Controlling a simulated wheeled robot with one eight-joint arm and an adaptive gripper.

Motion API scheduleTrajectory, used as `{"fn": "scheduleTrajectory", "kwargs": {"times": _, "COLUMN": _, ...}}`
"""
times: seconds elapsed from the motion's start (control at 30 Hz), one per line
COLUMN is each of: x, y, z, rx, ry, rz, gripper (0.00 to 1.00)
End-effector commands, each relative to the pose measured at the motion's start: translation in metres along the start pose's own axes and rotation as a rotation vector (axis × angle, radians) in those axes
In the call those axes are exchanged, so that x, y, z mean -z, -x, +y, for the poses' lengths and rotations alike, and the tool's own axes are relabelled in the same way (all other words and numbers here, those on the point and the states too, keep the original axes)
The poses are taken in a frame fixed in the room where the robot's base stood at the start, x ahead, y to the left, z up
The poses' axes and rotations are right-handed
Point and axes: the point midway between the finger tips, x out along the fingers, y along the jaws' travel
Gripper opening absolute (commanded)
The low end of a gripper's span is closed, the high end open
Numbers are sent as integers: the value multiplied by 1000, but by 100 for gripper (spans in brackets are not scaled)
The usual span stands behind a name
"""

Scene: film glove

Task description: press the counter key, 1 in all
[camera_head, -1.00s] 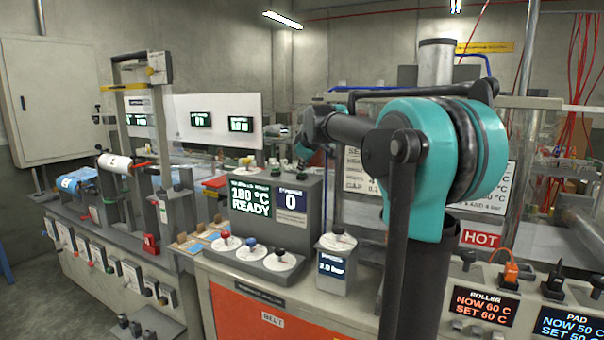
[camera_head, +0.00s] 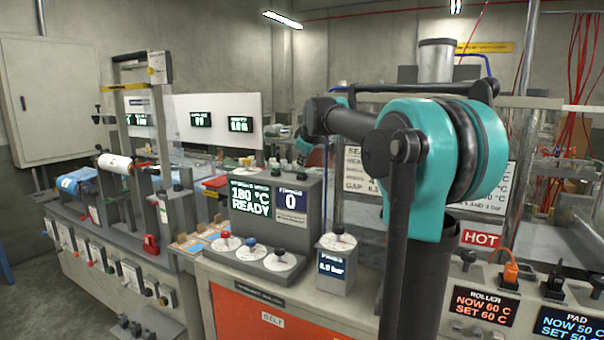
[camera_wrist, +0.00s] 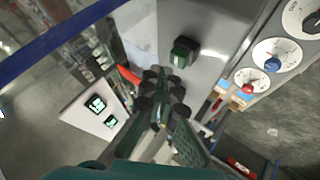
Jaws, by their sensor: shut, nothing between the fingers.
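The counter display (camera_head: 291,200) reads 0 on the front of a grey console (camera_head: 318,205), right of a green screen reading 180 °C READY. A small dark key (camera_head: 276,171) stands on the console top. In the wrist view a dark green-black block (camera_wrist: 185,50), which looks like this key, sits on the grey top. My gripper (camera_wrist: 162,88) is shut and empty, below and left of that block in the picture and apart from it. In the head view my gripper (camera_head: 303,155) is small, over the console's right part; its tips are hard to make out.
Red, blue and black dials (camera_head: 252,252) sit on the console's front ledge. A pressure box (camera_head: 336,265) with a knob stands to their right. A HOT sign (camera_head: 482,240) and heater panels lie further right. A roller bench (camera_head: 110,220) stands left.

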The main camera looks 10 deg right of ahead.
Motion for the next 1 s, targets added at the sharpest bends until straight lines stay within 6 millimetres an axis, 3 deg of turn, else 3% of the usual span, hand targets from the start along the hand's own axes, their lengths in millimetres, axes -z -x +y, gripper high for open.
{"fn": "scheduleTrajectory", "kwargs": {"times": 0.63, "x": 23, "y": 31, "z": 23, "rx": 0, "ry": 0, "rz": 0, "gripper": 0}}
{"fn": "scheduleTrajectory", "kwargs": {"times": 1.0, "x": 25, "y": 35, "z": 25, "rx": 0, "ry": 0, "rz": 0, "gripper": 0}}
